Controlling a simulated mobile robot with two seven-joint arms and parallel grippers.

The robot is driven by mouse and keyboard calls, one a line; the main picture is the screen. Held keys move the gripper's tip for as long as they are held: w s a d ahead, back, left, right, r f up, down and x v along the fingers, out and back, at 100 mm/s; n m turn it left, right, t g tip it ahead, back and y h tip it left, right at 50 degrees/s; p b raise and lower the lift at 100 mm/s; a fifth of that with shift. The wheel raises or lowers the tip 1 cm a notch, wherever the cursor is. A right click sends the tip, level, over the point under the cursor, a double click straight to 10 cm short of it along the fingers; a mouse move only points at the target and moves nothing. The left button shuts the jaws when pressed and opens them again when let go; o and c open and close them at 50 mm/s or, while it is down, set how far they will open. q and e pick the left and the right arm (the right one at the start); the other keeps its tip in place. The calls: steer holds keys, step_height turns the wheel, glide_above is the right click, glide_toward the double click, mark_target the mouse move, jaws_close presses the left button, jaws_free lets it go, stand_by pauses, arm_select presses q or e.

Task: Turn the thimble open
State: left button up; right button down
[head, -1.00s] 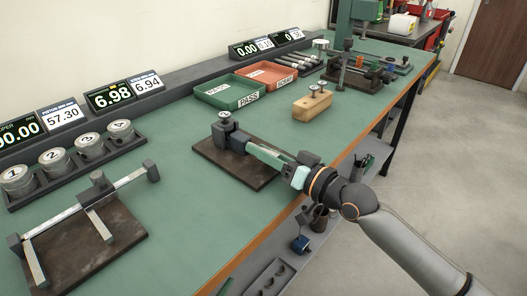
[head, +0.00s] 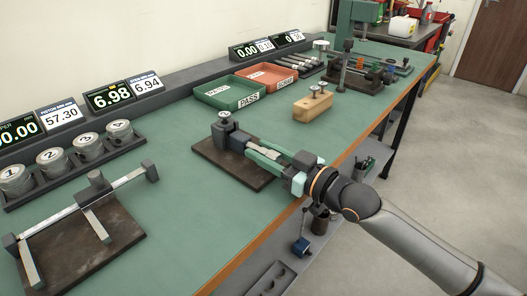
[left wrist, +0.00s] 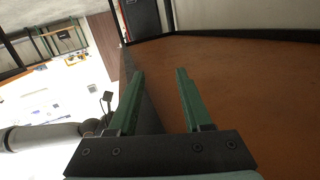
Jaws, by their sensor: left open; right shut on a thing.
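The micrometer (head: 228,140) is a dark frame standing on a brown plate (head: 214,158) near the middle of the bench. Its silver thimble (head: 268,153) points toward my right arm. My right gripper (head: 261,153) comes in from the right and is shut on the thimble, with a green finger on either side of it. The fingers hide part of the thimble, and its scale is too small to read. My left gripper (left wrist: 161,76) shows only in the left wrist view, open and with nothing between its fingers.
A caliper-like gauge on a dark plate (head: 112,240) lies at the front left, by several numbered pistons (head: 52,161). A green PASS tray (head: 215,98) and a wooden block (head: 308,110) stand behind the micrometer. The bench between has free room.

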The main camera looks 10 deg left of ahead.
arm_select(q)
steer(key=shift+s+f, duration=0.1)
steer(key=shift+f, duration=0.2)
arm_select(e)
steer(key=shift+n, duration=0.4)
arm_select(q)
steer(key=shift+f, duration=0.15)
arm_select(e)
steer(key=c, duration=0.8)
jaws_free()
steer(key=shift+d, duration=0.15)
steer(key=shift+s+d, duration=0.2)
steer(key=shift+d, duration=0.05)
arm_select(q)
steer(key=s+f+n+g+y+p, duration=0.1)
steer(key=s+f+g, duration=0.2)
steer(key=f, duration=0.5)
steer(key=shift+g, duration=0.5)
arm_select(e)
steer(key=v, duration=1.1)
steer(key=shift+s+d, duration=0.25)
